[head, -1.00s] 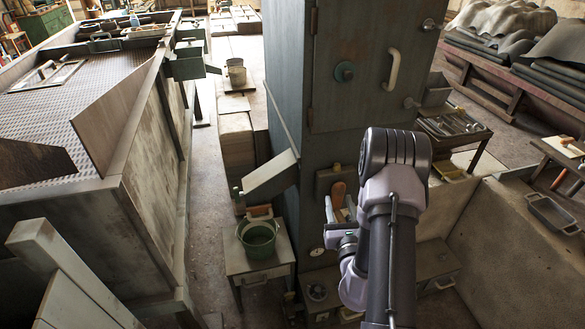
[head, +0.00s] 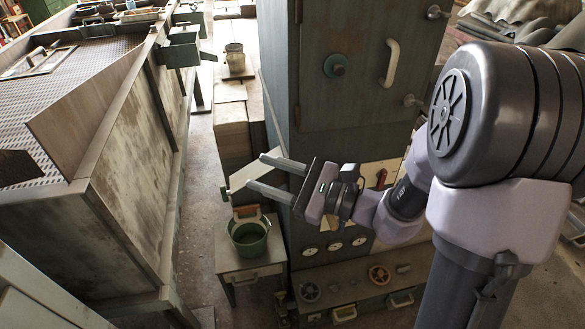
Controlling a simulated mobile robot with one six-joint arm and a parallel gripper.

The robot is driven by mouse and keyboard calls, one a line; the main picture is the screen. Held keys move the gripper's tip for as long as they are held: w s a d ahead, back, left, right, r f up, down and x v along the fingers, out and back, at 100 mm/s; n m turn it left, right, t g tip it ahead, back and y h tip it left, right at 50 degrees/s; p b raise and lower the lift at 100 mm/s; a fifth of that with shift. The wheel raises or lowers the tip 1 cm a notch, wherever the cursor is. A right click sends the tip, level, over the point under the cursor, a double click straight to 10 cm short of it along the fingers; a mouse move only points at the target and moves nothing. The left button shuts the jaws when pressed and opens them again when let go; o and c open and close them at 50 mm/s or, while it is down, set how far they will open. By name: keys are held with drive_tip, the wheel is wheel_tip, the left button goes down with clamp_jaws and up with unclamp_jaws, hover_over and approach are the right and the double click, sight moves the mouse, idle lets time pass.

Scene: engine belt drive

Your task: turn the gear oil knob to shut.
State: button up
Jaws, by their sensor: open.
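My gripper (head: 266,173) is open and empty, its two fingers pointing left in front of the grey-green cabinet (head: 310,130). It is above the green bucket in the picture and apart from any knob. Several round controls show: a teal knob (head: 336,66) on the cabinet door, a dark round knob (head: 309,292) and a brown handwheel (head: 379,274) on the low ledge. No label is readable, so I cannot tell which is the gear oil knob. My arm hides part of the cabinet's lower right.
A green bucket (head: 249,236) stands on a small table (head: 234,266) left of the cabinet. Gauges (head: 334,246) and a red lever (head: 381,178) are on the lower panel. A white door handle (head: 391,63) sticks out. A large bin (head: 115,160) stands left, beyond a narrow floor strip.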

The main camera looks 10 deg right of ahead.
drive_tip(key=shift+s+a+r+n+g, duration=0.15)
drive_tip(key=shift+s+a+n+g, duration=0.2)
drive_tip(key=shift+s+n+g, duration=0.4)
drive_tip(key=w+d+f+m+t+h, duration=0.1)
drive_tip(key=d+f+m, duration=0.1)
drive_tip(key=d+f, duration=0.1)
drive_tip(key=w+d+f+m+t+h, duration=0.1)
drive_tip(key=w+d+f, duration=0.1)
drive_tip(key=d, duration=0.4)
drive_tip(key=w+d+f+m+t+h, duration=0.1)
drive_tip(key=w+d+f+m+t, duration=0.1)
drive_tip(key=d+f, duration=0.1)
drive_tip(key=shift+w+d+f+m, duration=0.1)
drive_tip(key=shift+d+f+m, duration=0.1)
drive_tip(key=shift+d, duration=0.25)
drive_tip(key=shift+d+f+m, duration=0.15)
drive_tip(key=shift+d+f, duration=0.05)
drive_tip(key=shift+d, duration=0.25)
drive_tip(key=shift+c, duration=1.4)
drive_tip(key=s+d+f+m+t+h, duration=0.25)
drive_tip(key=d+f+m+h, duration=0.3)
drive_tip(key=d+f, duration=0.8)
drive_tip(key=r+b+x, duration=0.1)
drive_tip(key=x, duration=0.7)
drive_tip(key=d+r+b+x, duration=0.1)
drive_tip(key=b+x, duration=0.1)
drive_tip(key=x, duration=0.6)
drive_tip(key=shift+w+r+m+t+y, duration=0.2)
drive_tip(key=shift+w+m+t+y, duration=0.2)
drive_tip(key=shift+w, duration=0.4)
